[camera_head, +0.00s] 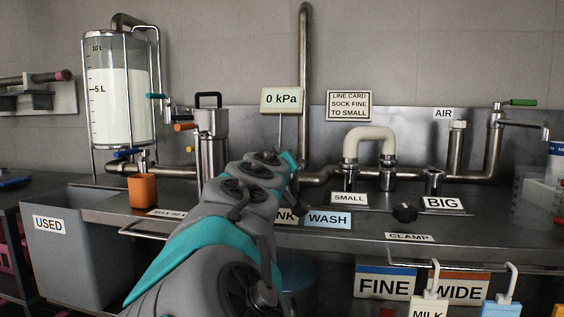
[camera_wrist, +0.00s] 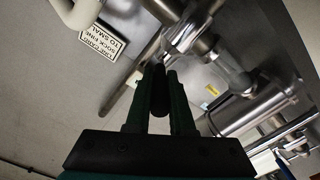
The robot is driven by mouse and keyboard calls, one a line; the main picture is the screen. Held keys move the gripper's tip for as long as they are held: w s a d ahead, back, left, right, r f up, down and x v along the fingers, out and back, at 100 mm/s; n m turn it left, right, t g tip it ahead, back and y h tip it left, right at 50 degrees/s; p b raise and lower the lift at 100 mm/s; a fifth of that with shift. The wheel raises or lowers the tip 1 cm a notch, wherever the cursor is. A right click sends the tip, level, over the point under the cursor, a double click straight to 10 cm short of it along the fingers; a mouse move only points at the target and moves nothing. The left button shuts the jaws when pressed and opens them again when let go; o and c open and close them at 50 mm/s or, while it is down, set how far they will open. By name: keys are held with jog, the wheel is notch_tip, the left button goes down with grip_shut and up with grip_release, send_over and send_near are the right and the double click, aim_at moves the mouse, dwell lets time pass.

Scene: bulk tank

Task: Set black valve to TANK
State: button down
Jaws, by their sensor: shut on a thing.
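My gripper (camera_wrist: 165,76) has green fingers, closed around a black bar-shaped handle (camera_wrist: 159,92) in the wrist view. This looks like the handle of the black valve. The handle lies between the fingers, and steel pipework is just beyond it. In the head view my arm covers the valve, and the fingers and handle cannot be made out there. A label ending in "NK" (camera_head: 287,215) is partly hidden behind my arm, just left of the WASH label (camera_head: 327,219). The valve's exact setting cannot be read.
A clear tank (camera_head: 118,105) of white liquid stands at the left, near a steel canister (camera_head: 211,140). A 0 kPa sign (camera_head: 282,100) stands behind my arm. A rail runs along the counter front.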

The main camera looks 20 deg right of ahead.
jog(key=c, duration=0.8)
grip_release()
